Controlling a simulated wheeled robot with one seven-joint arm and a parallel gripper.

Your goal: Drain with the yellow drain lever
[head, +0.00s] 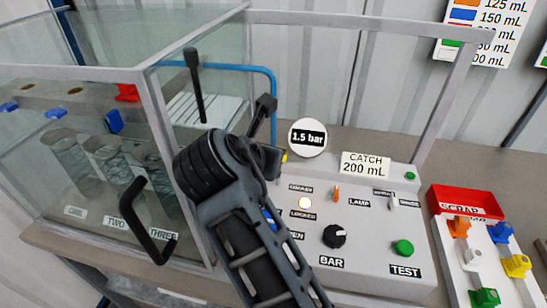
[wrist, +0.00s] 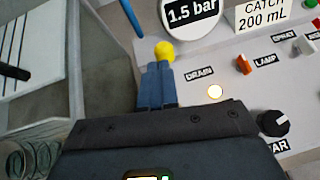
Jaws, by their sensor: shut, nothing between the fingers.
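The yellow drain lever's round knob (wrist: 165,50) shows in the wrist view, just beyond my fingertips. Only a small yellow patch of it (head: 284,156) shows in the head view, beside my wrist. The lever's stem is hidden behind my fingers. My gripper (wrist: 158,66) is shut with its two blue-grey fingers together and empty. The tips overlap the knob's lower edge in the picture; I cannot tell whether they touch it. The DRAIN label (wrist: 200,75) is on the grey panel to the right of the fingers. In the head view my arm hides the fingers.
The panel carries a round 1.5 bar gauge (head: 307,137), a CATCH 200 mL display (head: 365,164), a black BAR knob (head: 334,236) and a green TEST button (head: 403,248). A glass-walled case with a black door handle (head: 149,218) stands left. A red scrap tray (head: 464,199) is right.

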